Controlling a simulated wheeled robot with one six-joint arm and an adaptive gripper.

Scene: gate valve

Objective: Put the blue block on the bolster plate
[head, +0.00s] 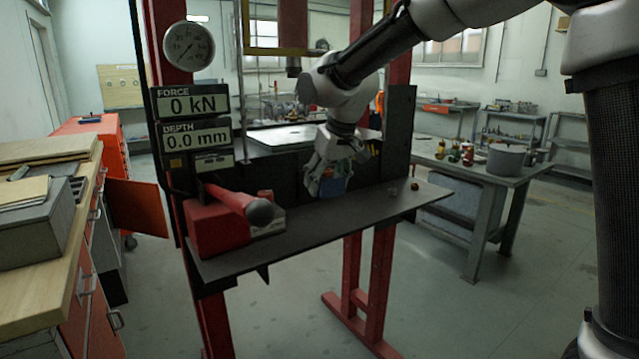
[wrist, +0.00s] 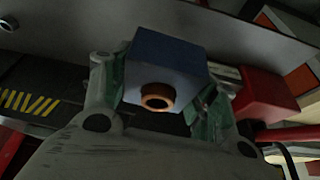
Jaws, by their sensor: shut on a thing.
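My gripper (head: 328,180) points down over the right-hand part of the dark front shelf and is shut on the blue block (head: 334,188). In the wrist view the blue block (wrist: 168,52) sits between the two fingers of my gripper (wrist: 165,82), with a copper-coloured ring (wrist: 157,97) at its near face. I cannot tell whether the block touches the shelf. A light flat plate (head: 285,137), which looks like the bolster plate, lies inside the red press frame, behind the shelf and above its level. My wrist hides part of its right side.
Red press uprights (head: 398,70) flank the opening. A gauge and readouts (head: 192,105) stand at the left upright.

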